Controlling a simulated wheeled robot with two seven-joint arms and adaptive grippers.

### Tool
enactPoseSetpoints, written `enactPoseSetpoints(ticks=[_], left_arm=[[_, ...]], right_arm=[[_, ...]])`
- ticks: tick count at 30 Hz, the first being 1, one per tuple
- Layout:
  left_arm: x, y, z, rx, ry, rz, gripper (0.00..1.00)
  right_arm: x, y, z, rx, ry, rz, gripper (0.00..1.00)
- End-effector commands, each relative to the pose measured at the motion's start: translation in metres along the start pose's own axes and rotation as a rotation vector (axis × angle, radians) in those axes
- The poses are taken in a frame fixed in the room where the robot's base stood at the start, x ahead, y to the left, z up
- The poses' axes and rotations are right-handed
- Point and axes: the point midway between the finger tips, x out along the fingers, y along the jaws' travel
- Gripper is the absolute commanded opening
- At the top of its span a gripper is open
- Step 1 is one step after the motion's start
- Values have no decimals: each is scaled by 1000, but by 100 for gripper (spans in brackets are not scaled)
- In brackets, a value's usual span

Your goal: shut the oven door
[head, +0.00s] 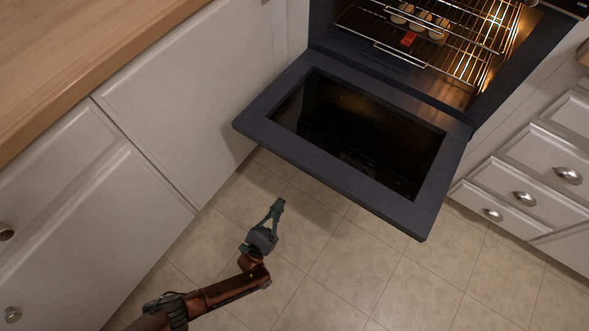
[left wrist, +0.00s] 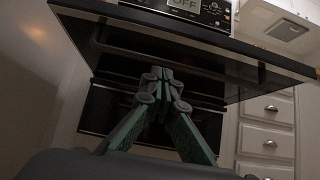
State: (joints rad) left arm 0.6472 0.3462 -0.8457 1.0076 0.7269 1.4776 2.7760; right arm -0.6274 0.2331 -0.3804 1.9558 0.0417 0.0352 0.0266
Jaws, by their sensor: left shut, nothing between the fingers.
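The oven door (head: 345,185) is dark and hangs wide open, folded down and out from the oven (head: 470,115), with a glass window in its middle. My left gripper (head: 277,205) is shut and empty, off the door's front-left edge and apart from it in the head view. In the left wrist view the fingertips (left wrist: 160,73) point at the oven from below the door's level. The door's underside (left wrist: 270,80) spans the top there, with a long bar handle across it. The gap from fingertips to door is hard to tell. My right gripper is not in view.
Inside the lit oven, a wire rack (head: 450,50) holds several pale round items and a small red thing. White cabinets with a wooden counter (head: 70,50) stand at left, white drawers (head: 520,180) at right. The tiled floor (head: 350,270) before the door is clear.

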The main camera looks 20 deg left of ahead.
Motion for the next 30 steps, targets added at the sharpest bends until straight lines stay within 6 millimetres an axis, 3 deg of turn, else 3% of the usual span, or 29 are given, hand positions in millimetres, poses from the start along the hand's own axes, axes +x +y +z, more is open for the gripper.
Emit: enactPoseSetpoints(ticks=[5, 17, 30], left_arm=[[21, 1, 3, -13, -12, 2, 0], [102, 0, 3, -10, -10, 1, 0], [127, 1, 29, -8, -5, 2, 0]], right_arm=[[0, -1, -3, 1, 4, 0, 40], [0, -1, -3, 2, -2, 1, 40], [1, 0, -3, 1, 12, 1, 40]])
